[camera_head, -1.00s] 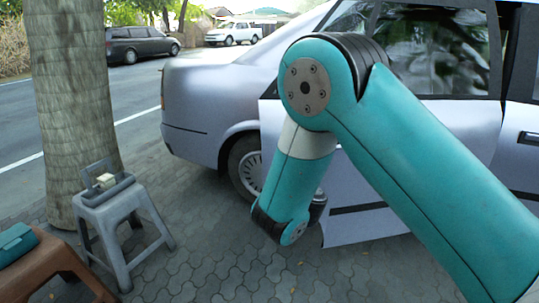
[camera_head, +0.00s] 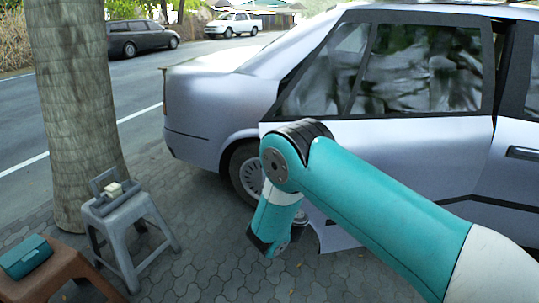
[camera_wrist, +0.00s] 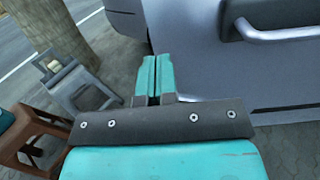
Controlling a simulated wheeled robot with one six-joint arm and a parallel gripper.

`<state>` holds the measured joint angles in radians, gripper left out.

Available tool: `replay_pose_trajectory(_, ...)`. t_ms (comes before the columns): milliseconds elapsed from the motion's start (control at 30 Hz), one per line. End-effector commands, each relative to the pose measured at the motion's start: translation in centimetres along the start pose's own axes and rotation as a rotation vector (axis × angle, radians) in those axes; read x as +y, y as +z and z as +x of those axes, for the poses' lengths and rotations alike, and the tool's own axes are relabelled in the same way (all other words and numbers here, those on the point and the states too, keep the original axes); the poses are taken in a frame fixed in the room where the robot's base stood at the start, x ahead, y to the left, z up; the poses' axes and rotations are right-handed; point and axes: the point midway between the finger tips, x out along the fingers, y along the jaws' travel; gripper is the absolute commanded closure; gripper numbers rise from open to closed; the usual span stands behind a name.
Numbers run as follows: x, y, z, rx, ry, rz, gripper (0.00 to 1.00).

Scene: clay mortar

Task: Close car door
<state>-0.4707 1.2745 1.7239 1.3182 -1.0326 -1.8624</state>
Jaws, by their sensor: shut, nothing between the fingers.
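The silver car's rear door (camera_head: 385,133) stands ajar in the head view. Its left edge sits out from the body over the rear wheel, and a dark gap shows at its upper right. In the wrist view, a silver bar handle (camera_wrist: 290,33) on a dark backing crosses the pale door panel (camera_wrist: 200,72). My gripper (camera_wrist: 150,60) is shut and empty, its fingertips left of the handle and in front of the panel's left part. I cannot tell whether they touch the panel. In the head view my fingers are not clearly visible, and my arm covers the door's lower middle.
A grey stool (camera_head: 128,212) with a small tray on it stands left, beside a tree trunk (camera_head: 78,110). A brown stool (camera_head: 55,268) with a teal box (camera_head: 25,256) is at the lower left. Paving (camera_head: 200,245) between the stools and car is clear.

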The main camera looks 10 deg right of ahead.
Motion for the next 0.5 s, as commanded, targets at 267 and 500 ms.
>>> replay_pose_trajectory(267, -0.1, 0.3, 5.1, -0.007, -0.003, 0.007, 1.0)
replay_pose_trajectory(500, 0.0, 0.2, 7.7, -0.007, -0.001, 0.004, 1.0)
